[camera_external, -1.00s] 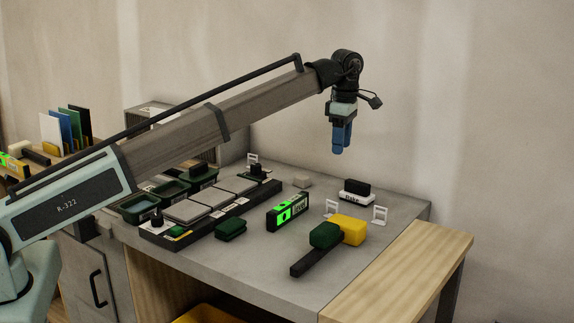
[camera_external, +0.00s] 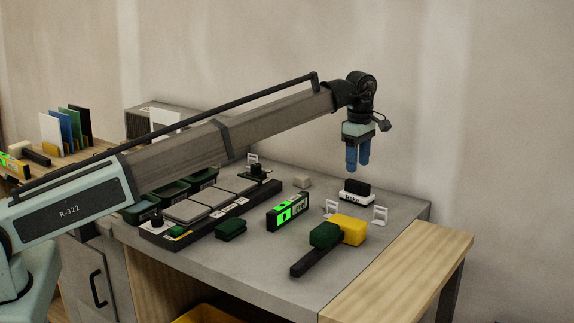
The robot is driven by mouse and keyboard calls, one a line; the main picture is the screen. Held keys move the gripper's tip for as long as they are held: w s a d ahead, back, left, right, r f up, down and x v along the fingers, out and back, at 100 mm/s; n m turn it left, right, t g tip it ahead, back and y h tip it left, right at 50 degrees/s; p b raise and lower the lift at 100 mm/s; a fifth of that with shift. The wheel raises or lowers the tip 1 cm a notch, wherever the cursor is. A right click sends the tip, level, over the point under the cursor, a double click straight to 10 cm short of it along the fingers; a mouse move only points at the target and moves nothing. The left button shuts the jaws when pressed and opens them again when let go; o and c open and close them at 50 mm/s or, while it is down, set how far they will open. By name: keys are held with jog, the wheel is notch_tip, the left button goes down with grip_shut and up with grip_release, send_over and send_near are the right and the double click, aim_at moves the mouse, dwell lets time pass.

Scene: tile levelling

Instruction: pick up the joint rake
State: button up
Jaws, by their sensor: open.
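The joint rake (camera_external: 356,198) is a small white block with dark lettering that reads like "Rake" and a black grip (camera_external: 357,187) on top. It sits upright on the grey worktop, towards the back right. My gripper (camera_external: 357,168) has two blue fingers that point down, spread apart with nothing between them. It hangs a little above the rake's black grip and appears nearly over it. The exact gap between fingertips and grip is hard to tell from this angle.
A yellow and green mallet (camera_external: 340,232), a green-lit level (camera_external: 288,211) and a dark green block (camera_external: 231,229) lie nearer the front. Grey tiles (camera_external: 210,199) in a dark frame are at left.

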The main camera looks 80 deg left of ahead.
aim_at(358, 182)
jog(key=shift+d+f, duration=0.2)
jog(key=shift+f, duration=1.55)
jog(key=shift+d+f, duration=0.15)
jog(key=shift+f, duration=1.55)
jog(key=shift+c, duration=0.4)
grip_shut()
